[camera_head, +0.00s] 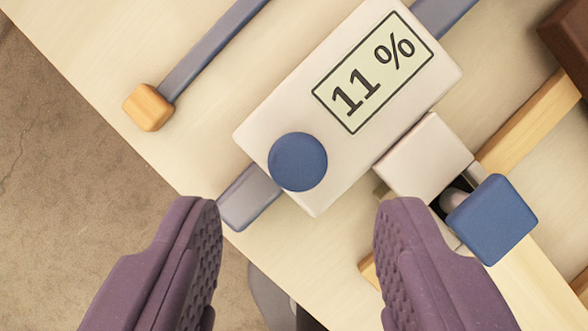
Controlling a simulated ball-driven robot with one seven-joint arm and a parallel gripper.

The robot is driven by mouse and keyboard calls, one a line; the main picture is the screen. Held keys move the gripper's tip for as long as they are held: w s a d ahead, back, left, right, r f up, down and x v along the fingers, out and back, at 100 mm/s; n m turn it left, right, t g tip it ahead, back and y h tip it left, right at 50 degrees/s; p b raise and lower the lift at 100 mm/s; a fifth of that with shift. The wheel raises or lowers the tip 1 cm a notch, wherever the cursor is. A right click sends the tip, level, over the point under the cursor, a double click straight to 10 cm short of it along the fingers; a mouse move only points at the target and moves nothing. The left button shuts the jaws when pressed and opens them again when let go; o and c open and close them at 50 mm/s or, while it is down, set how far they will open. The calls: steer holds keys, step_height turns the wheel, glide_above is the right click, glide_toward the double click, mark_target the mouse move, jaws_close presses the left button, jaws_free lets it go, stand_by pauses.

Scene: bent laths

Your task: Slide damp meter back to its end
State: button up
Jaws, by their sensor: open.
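The damp meter (290,125) is a cream box with a display reading "11 %" and a round blue knob (298,162) at its lower left end. It sits over a blue-grey bar (250,197) that shows out of both its ends, at the lower left and the upper right. My gripper (297,215) has two purple ridged fingers, wide apart and empty. The fingertips lie in the picture just below the meter's lower end, one to each side. They do not appear to touch the meter.
Beside the meter stand a cream block (427,158) and a blue block (492,220) with a grey metal part between them. A second blue-grey bar with a wooden end block (147,107) lies upper left. The pale tabletop (110,65) ends at a diagonal edge above a brown floor.

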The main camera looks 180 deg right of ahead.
mark_target(298, 167)
steer(key=b+x, duration=0.1)
steer(key=x, duration=0.3)
steer(key=shift+w+f, duration=0.15)
steer(key=shift+c, duration=0.2)
jaws_close()
